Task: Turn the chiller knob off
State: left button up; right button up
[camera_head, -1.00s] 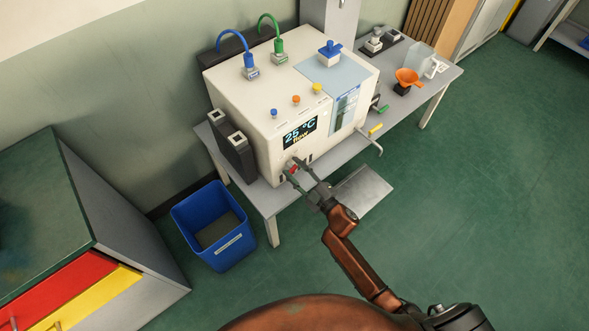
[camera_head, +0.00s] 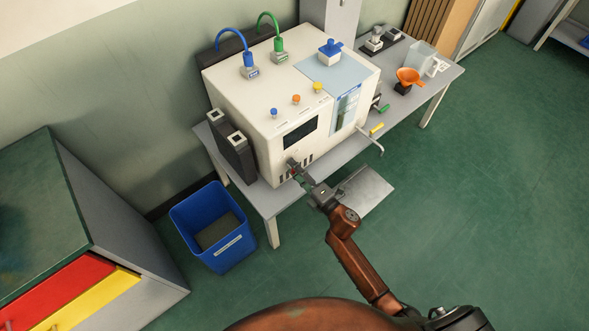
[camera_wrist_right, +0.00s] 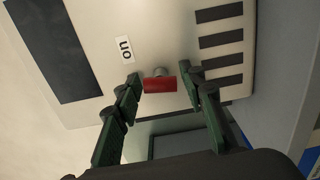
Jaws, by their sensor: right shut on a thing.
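The chiller (camera_head: 265,95) is a cream box on the bench, and its front display (camera_head: 300,132) is dark. In the right wrist view its red knob (camera_wrist_right: 160,85) sits on a short pale stem on the front panel, with a label reading "on" (camera_wrist_right: 123,48) beside it. My right gripper (camera_head: 296,172) is at the lower front of the chiller. In the wrist view its dark green fingers (camera_wrist_right: 162,82) are at the two sides of the knob, shut on it. In the head view the gripper mostly hides the knob. My left gripper is not in view.
A yellow-tipped tap (camera_head: 376,128) sticks out right of my gripper. A blue bin (camera_head: 213,228) stands left of the bench. The floor at right is clear.

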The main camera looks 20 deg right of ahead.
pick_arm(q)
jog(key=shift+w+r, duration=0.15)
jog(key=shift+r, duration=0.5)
pick_arm(e)
jog(key=shift+n, duration=0.9)
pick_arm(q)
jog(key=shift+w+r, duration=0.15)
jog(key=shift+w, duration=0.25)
pick_arm(e)
jog(key=shift+r, duration=0.1)
jog(key=o, duration=0.7)
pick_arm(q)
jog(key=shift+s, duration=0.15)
pick_arm(e)
jog(key=o, duration=0.4)
jog(key=v, duration=1.2)
